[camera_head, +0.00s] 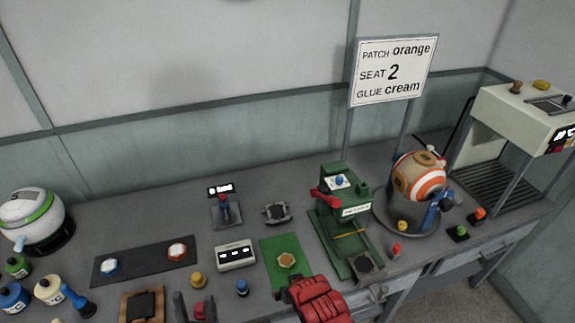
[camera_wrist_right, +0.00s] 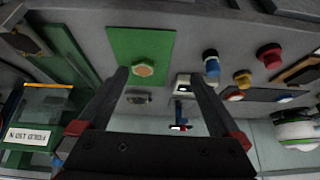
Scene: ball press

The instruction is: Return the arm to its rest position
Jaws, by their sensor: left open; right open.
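My left gripper (camera_head: 194,306) shows at the bottom edge of the head view. Its two dark fingers are apart, with a red knob (camera_head: 201,309) showing between them in the picture; I cannot tell whether they touch it. The rest of that arm is cut off by the frame. My right gripper (camera_wrist_right: 152,72) shows in the right wrist view with its two dark fingers spread and nothing between the tips. It is near the green mat (camera_wrist_right: 119,38), which bears an orange hexagonal patch (camera_wrist_right: 144,68). The mat (camera_head: 276,250) also shows in the head view.
A green press (camera_head: 330,222) stands right of the mat. Beyond it an orange and white ball (camera_head: 419,176) sits on a round stand. Blue (camera_head: 242,288) and yellow (camera_head: 198,280) knobs stand near the front.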

